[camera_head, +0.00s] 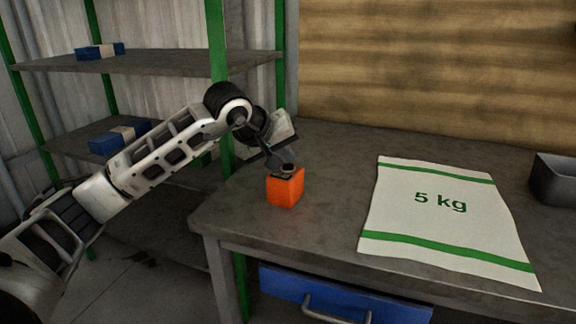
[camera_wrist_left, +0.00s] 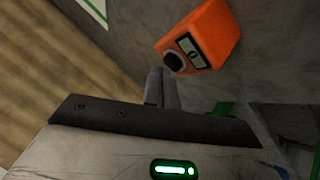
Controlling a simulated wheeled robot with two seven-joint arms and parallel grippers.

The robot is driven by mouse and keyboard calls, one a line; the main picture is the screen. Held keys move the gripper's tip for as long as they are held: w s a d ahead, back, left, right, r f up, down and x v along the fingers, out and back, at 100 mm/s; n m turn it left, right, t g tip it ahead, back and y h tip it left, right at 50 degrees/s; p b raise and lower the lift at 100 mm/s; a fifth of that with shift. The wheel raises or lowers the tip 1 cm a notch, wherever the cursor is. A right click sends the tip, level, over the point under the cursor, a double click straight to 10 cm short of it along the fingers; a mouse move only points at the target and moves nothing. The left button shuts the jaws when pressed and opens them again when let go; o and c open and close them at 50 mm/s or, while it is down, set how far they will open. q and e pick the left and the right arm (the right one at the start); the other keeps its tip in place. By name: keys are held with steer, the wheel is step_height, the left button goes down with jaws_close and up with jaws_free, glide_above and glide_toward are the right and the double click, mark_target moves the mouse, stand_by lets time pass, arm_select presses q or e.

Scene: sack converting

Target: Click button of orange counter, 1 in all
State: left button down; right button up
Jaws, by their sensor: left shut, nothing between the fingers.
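The orange counter (camera_head: 285,188) stands upright near the left corner of the grey table. In the left wrist view the orange counter (camera_wrist_left: 208,38) shows a small display (camera_wrist_left: 192,50) reading 0 and a dark round button (camera_wrist_left: 174,61). My left gripper (camera_head: 284,170) is shut and empty, with its fingertips just over the counter's top in the head view. In the left wrist view the shut fingertips (camera_wrist_left: 161,72) lie close to the button. I cannot tell whether they touch it. My right gripper is not in view.
A white sack marked 5 kg (camera_head: 440,222) lies flat on the table (camera_head: 330,226), right of the counter. A dark grey bin (camera_head: 556,180) stands at the right edge. A green-framed shelf (camera_head: 150,60) is behind my left arm. A blue drawer (camera_head: 345,296) is under the table.

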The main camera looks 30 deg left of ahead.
mark_target(285, 167)
arm_select(q)
steer(key=shift+f+b, duration=0.35)
steer(key=shift+f, duration=0.15)
stand_by(0.6)
steer(key=shift+r+p, duration=0.8)
steer(key=shift+r, duration=0.15)
steer(key=shift+r, duration=0.1)
step_height(285, 167, up, 5)
steer(key=p, duration=0.4)
stand_by(0.4)
